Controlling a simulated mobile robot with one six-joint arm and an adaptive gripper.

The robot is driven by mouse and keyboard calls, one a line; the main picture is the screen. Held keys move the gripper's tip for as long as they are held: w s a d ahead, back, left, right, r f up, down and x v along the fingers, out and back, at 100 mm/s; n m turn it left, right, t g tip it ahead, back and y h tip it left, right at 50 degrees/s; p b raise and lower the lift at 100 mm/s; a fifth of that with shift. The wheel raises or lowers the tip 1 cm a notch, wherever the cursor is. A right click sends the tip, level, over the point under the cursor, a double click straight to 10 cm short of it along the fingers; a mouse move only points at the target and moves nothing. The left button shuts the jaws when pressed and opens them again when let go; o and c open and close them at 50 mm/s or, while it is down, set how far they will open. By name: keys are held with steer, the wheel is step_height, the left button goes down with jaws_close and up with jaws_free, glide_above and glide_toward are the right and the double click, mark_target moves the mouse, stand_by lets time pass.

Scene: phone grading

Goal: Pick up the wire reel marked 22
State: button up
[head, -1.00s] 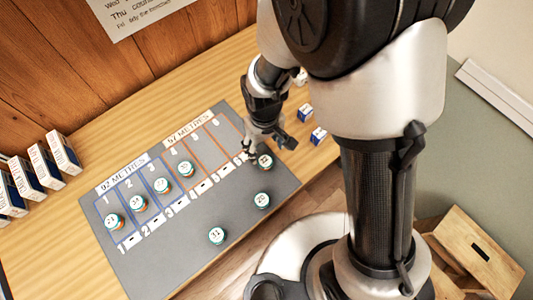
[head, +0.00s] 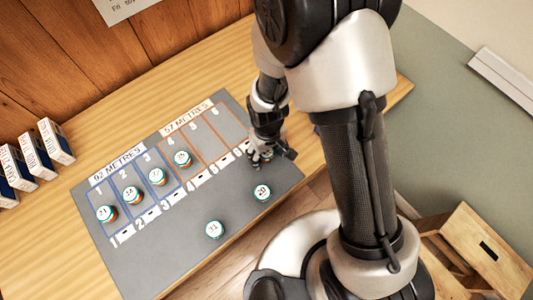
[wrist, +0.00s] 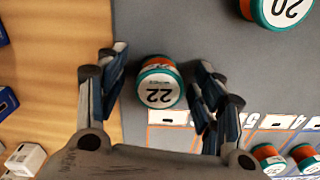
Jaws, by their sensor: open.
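The wire reel marked 22 (wrist: 159,92) stands on the grey mat with its white label up, a teal rim and an orange side. In the wrist view it sits between the two fingers of my open gripper (wrist: 162,70), with a gap on both sides. In the head view my gripper (head: 261,160) is down at the mat's right end and partly hides this reel (head: 268,155). A reel marked 20 (head: 262,192) stands nearer the front edge and also shows at the top of the wrist view (wrist: 283,8).
The grey mat (head: 165,250) has numbered lanes under 92 METRES and 57 METRES; several reels stand in the left lanes. A reel marked 31 (head: 214,229) stands near the front. White-and-blue boxes (head: 55,142) line the table's left side. Small boxes (wrist: 25,158) lie near my gripper.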

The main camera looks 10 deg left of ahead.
steer(key=shift+r, duration=0.1)
steer(key=c, duration=1.1)
steer(key=shift+r, duration=0.1)
